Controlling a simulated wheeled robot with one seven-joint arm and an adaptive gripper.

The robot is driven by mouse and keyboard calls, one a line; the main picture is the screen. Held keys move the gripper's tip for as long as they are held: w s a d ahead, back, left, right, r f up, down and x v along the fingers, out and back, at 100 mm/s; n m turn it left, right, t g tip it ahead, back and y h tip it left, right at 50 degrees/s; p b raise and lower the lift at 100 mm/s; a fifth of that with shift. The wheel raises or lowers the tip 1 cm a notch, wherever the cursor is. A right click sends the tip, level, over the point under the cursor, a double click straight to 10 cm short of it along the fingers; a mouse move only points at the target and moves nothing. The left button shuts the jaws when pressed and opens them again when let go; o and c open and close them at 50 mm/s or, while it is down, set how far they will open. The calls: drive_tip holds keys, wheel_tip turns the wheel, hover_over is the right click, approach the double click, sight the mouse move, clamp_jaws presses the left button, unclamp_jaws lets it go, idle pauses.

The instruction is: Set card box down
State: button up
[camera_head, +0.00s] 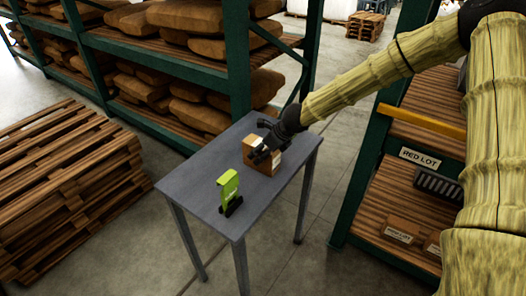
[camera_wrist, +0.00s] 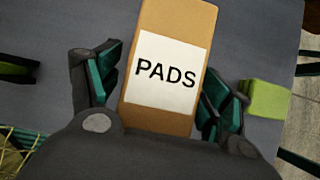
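The card box (camera_head: 262,161) is brown and stands on the grey table (camera_head: 205,180), near its far end. In the wrist view the box (camera_wrist: 184,22) shows a white label reading "PADS". My gripper (camera_head: 266,146) is at the box, with one finger on each side of it. In the wrist view my gripper (camera_wrist: 160,88) looks open around the box: a narrow gap shows by the left finger, while the right finger is close to or touching the side. The box's underside is hidden.
A green upright device (camera_head: 229,187) stands on a dark base nearer the table's front; a green block (camera_wrist: 265,98) shows right of my gripper. Pallets (camera_head: 65,180) are stacked left. Sack-filled racking (camera_head: 170,60) stands behind, and a "RED LOT" shelf (camera_head: 415,200) right.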

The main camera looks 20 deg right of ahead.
drive_tip(key=shift+r, duration=0.1)
drive_tip(key=v, duration=1.2)
idle(0.4)
